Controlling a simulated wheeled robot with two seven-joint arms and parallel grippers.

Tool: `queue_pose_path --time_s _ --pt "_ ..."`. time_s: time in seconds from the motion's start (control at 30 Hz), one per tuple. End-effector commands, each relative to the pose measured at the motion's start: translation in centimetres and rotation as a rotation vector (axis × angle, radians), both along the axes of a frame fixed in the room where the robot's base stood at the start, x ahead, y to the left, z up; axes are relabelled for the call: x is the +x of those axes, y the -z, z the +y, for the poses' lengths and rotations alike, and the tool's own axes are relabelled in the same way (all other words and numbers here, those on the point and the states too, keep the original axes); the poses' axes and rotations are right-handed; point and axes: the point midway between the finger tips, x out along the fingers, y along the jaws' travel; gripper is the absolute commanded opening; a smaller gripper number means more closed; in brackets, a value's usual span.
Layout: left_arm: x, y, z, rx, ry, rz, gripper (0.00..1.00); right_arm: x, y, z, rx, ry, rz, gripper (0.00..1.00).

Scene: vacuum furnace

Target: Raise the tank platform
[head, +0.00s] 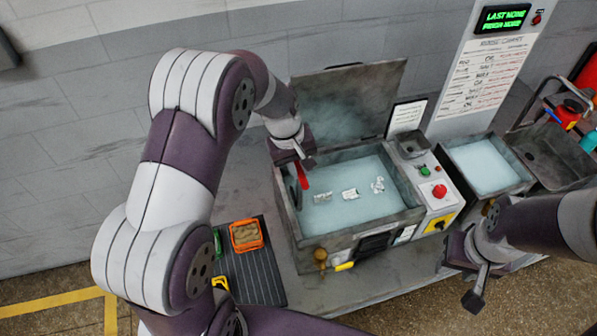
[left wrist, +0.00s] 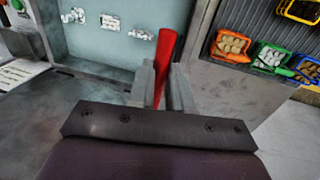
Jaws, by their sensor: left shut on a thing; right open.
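The tank (head: 408,215) is an open metal basin of pale blue liquid with its lid (head: 350,98) up. Several small silvery parts (head: 350,193) lie in a row in the liquid area, and they also show in the left wrist view (left wrist: 100,22). The platform under them is hard to make out. A red lever handle (head: 302,177) stands at the tank's left side. My left gripper (head: 297,160) is shut on this red handle, which shows between its fingers in the left wrist view (left wrist: 166,55). My right gripper (head: 470,284) is open and empty, in front of the control panel's lower right.
A control panel (head: 432,180) with a red button (head: 439,191) adjoins the tank. A second basin (head: 487,165) stands to its right. A dark ribbed mat (head: 255,278) at front left carries an orange basket (head: 246,235); other coloured baskets show in the left wrist view.

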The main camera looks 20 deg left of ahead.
Motion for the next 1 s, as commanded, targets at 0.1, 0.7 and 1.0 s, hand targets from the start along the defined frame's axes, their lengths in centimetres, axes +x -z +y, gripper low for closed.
queue_pose_path --time_s 0.1,0.7,1.0 --pt "0.3 -3.1 0.0 0.001 0.000 -0.010 0.00 0.0 -1.9 0.0 0.000 0.000 0.000 0.43" --pt "0.3 -3.9 0.1 0.002 -0.001 -0.011 0.44 0.0 -2.1 0.0 0.000 0.000 0.000 0.43" --pt "0.1 -4.3 0.2 0.001 -0.001 -0.009 0.44 0.0 -1.4 0.0 0.000 0.000 0.000 0.43"
